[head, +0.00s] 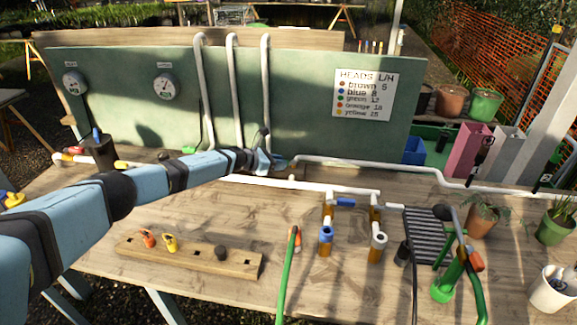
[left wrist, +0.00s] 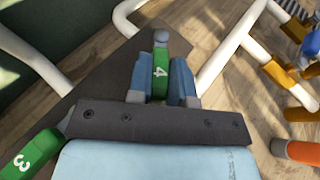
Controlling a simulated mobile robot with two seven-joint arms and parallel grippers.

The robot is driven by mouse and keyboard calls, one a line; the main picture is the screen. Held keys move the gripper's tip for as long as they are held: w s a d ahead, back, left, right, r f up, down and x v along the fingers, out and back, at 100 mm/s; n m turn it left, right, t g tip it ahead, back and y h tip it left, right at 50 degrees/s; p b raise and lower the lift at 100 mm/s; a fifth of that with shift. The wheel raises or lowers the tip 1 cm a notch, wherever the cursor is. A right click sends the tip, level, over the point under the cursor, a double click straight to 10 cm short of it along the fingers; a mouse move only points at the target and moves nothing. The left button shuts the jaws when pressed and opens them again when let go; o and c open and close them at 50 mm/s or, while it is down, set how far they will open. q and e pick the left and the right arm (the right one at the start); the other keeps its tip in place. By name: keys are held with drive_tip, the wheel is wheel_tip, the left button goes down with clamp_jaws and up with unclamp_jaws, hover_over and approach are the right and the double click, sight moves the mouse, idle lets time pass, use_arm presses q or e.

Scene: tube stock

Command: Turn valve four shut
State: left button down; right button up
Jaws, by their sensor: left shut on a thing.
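Valve four's green handle (left wrist: 160,70), marked with a white 4, shows in the left wrist view between the two blue fingers of my left gripper (left wrist: 162,82). The fingers are shut on it. A grey rounded end shows beyond the handle. In the head view my left gripper (head: 266,163) is low at the foot of the green board, and hides most of the valve. How the handle lies to its pipe cannot be told. A green handle marked 3 (left wrist: 25,158) is at the lower left of the wrist view. My right gripper is not in view.
White pipes (head: 234,95) run down the green board (head: 305,80) and along the wooden table (head: 195,215). Two gauges (head: 164,86) and a sign (head: 362,94) are on the board. A wooden block (head: 190,258) and a green hose (head: 287,275) lie nearer.

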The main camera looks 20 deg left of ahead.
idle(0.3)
use_arm(q)
drive_tip(key=c, duration=1)
unclamp_jaws()
drive_tip(key=shift+c, duration=0.2)
drive_tip(key=shift+s+a, duration=0.1)
drive_tip(key=v, duration=1.3)
drive_tip(key=shift+s+a+b, duration=0.2)
drive_tip(key=shift+b, duration=0.2)
drive_tip(key=shift+r, duration=0.1)
drive_tip(key=shift+c, duration=0.4)
